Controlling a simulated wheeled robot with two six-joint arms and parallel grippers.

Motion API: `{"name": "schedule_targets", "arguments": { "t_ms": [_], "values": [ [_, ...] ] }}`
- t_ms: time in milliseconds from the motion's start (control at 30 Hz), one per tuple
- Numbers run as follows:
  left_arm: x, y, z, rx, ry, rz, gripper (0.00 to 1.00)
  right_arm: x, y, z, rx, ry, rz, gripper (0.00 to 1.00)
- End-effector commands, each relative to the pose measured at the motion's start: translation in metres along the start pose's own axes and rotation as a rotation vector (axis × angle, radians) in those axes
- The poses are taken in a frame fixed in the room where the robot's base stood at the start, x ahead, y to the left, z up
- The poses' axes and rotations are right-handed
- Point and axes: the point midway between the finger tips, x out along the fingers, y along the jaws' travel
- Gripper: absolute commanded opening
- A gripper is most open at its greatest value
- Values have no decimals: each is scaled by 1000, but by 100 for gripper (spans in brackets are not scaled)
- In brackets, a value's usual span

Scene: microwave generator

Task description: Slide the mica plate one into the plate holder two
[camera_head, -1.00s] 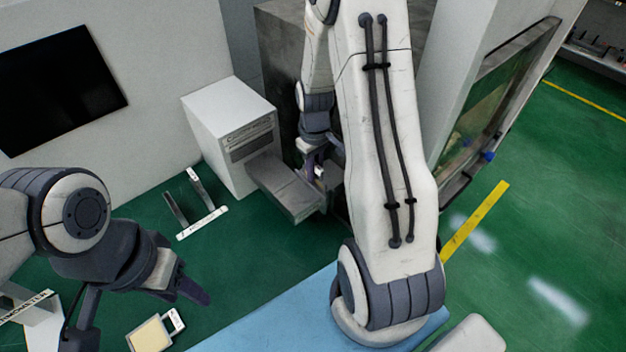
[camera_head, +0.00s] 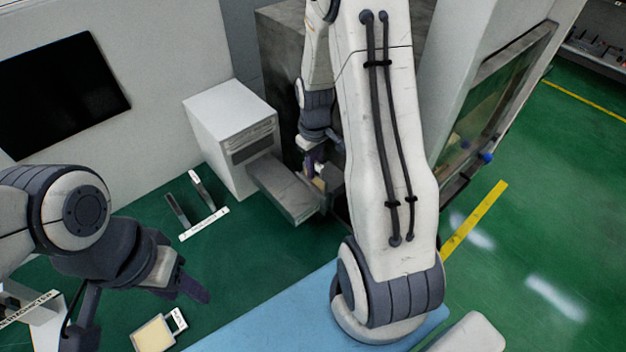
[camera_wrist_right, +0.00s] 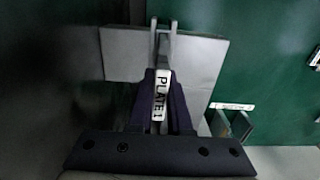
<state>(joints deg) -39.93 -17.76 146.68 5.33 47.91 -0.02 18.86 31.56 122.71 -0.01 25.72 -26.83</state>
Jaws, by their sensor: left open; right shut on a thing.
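My right gripper (camera_head: 314,170) is beside the outer end of a grey horn-like block that sticks out of a white box. In the right wrist view, the right gripper (camera_wrist_right: 165,105) is shut on a white strip marked PLATE 1, the mica plate one (camera_wrist_right: 160,97). Two thin grey prongs (camera_wrist_right: 163,35) stand just beyond the fingertips; I cannot tell whether they are the plate holder two or whether the plate is between them. A small tan patch shows below the right gripper in the head view. My left gripper (camera_head: 187,285) is open and empty at the lower left.
The white box (camera_head: 222,130) carries the grey block (camera_head: 285,190). A two-upright stand (camera_head: 200,215) with an unreadable label is left of it. A tan plate with a white tag (camera_head: 154,335) lies at the lower left. My right arm hides much of the middle.

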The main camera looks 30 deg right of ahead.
Motion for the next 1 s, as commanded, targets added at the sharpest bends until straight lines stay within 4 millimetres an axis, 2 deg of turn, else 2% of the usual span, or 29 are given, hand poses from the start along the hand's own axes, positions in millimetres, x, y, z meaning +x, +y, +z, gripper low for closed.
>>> {"name": "schedule_targets", "arguments": {
  "t_ms": [1000],
  "values": [
    [-34, 2, -2, 0, 0, 0, 50, -40, 0, 0, 0, 1, 0, 0]
  ]
}}
